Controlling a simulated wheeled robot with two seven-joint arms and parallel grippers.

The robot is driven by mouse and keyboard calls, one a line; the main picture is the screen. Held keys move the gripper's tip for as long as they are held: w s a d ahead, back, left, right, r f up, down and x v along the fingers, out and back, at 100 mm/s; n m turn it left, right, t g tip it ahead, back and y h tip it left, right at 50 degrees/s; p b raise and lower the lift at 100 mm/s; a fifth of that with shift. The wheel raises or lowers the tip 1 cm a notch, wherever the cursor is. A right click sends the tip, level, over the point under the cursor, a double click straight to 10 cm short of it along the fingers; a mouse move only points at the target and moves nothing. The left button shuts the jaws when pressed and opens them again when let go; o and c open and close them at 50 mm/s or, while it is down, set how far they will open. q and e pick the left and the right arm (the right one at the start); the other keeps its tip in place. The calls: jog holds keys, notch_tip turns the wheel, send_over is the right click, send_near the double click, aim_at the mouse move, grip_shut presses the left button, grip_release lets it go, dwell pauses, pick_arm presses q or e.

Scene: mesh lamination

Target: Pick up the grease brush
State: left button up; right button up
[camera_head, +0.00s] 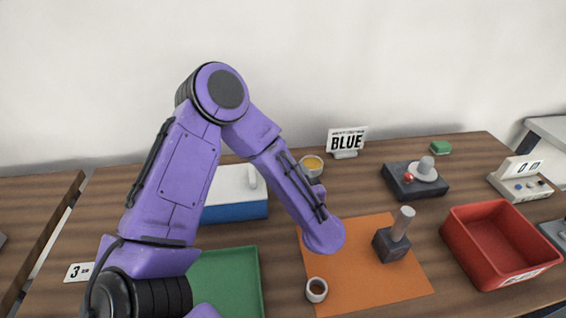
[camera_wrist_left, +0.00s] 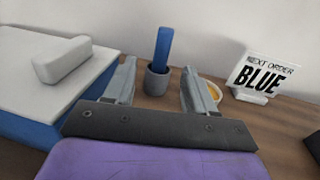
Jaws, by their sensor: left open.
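A blue-handled stick, which looks like the grease brush (camera_wrist_left: 164,48), stands upright in a small grey cup (camera_wrist_left: 156,80) in the left wrist view. My left gripper (camera_wrist_left: 158,72) is open and empty. Its two fingers point toward the cup, one on each side of it in the picture. The cup and brush appear ahead of the fingers; I cannot tell exactly how far. In the head view my purple left arm hides the brush and its cup, and my left gripper does not show clearly. My right gripper is not in view.
A white-lidded blue box (camera_wrist_left: 52,88) is left of the gripper. A yellow-filled bowl (camera_head: 312,165) and BLUE sign (camera_head: 346,140) stand right. An orange mat (camera_head: 350,284), grey block with cylindrical handle (camera_head: 394,243), green tray (camera_head: 236,285) and red bin (camera_head: 495,245) lie nearer.

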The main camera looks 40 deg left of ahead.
pick_arm(q)
jog(key=shift+f+b, duration=0.35)
jog(key=shift+f, duration=0.45)
jog(key=shift+w+a, duration=0.2)
jog(key=shift+w, duration=0.15)
jog(key=p+x, duration=0.1)
jog(key=x, duration=0.2)
jog(key=p+x, duration=0.2)
jog(key=x, duration=0.1)
jog(key=p+x, duration=0.1)
jog(key=x, duration=0.2)
jog(key=shift+w+a+r, duration=0.1)
jog(key=shift+w+r, duration=0.1)
jog(key=shift+r, duration=0.2)
jog(key=shift+w+a+f, duration=0.1)
jog(key=shift+a+f, duration=0.05)
jog(key=shift+a, duration=0.2)
jog(key=shift+d, duration=0.1)
jog(key=c, duration=1)
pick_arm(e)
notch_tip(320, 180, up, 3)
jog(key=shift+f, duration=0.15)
pick_arm(q)
notch_tip(320, 180, up, 10)
jog(key=shift+r+b, duration=0.1)
jog(key=shift+b, duration=0.5)
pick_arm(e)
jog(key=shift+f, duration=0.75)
